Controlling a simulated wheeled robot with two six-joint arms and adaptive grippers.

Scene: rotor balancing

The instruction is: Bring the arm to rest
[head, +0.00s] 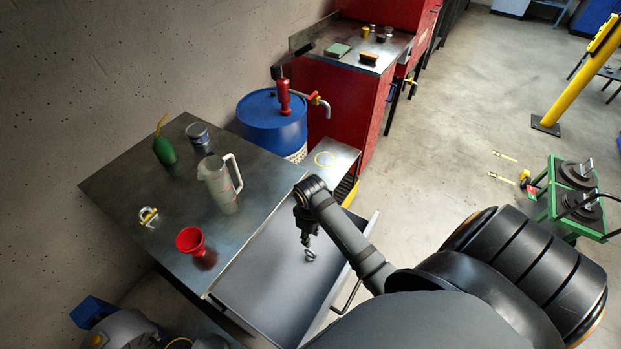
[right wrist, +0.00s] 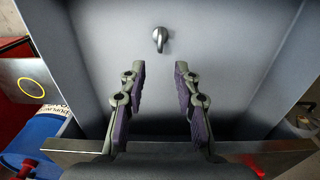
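My right arm reaches in from the right over an open grey drawer (head: 275,285) below the metal table. My right gripper (head: 306,240) points down into the drawer. In the right wrist view the right gripper (right wrist: 161,69) is open, its two purple-padded fingers apart with nothing between them. A small metal hook-like piece (head: 310,256) lies on the drawer floor, apart from the fingers; it also shows in the right wrist view (right wrist: 159,38) beyond the fingertips. My left gripper is not in view.
The metal table (head: 120,190) holds a clear jug (head: 218,185), a red funnel (head: 192,243), a green oil can (head: 164,151), a tin (head: 198,136) and a small yellow-and-white item (head: 148,216). A blue drum (head: 270,125) stands behind. Open floor (head: 440,140) lies to the right.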

